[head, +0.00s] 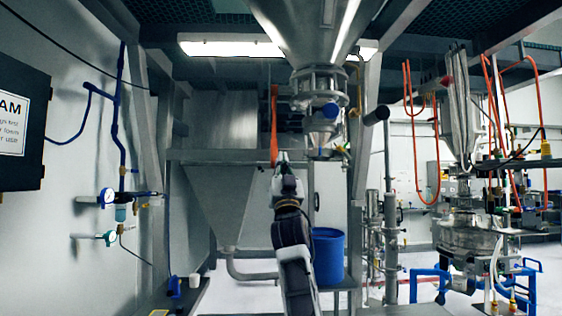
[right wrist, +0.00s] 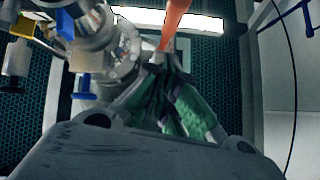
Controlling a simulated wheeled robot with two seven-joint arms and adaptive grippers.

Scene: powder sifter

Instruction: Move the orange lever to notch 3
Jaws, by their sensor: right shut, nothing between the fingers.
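The orange lever (head: 274,126) hangs almost straight down beside the steel hopper's outlet in the head view. My right gripper (head: 282,157) points upward and is shut, with nothing held. In the right wrist view the lever (right wrist: 174,22) comes down from the top edge to the fingertips (right wrist: 165,48) of the gripper. I cannot tell whether they touch. The notches and their numbers cannot be made out. My left gripper is not in view.
The steel hopper outlet (head: 318,85) with a blue knob (head: 330,110) is close right of the lever. A grey frame post (head: 366,130) stands further right, and a horizontal beam (head: 225,156) crosses behind the gripper. A blue drum (head: 328,255) stands below.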

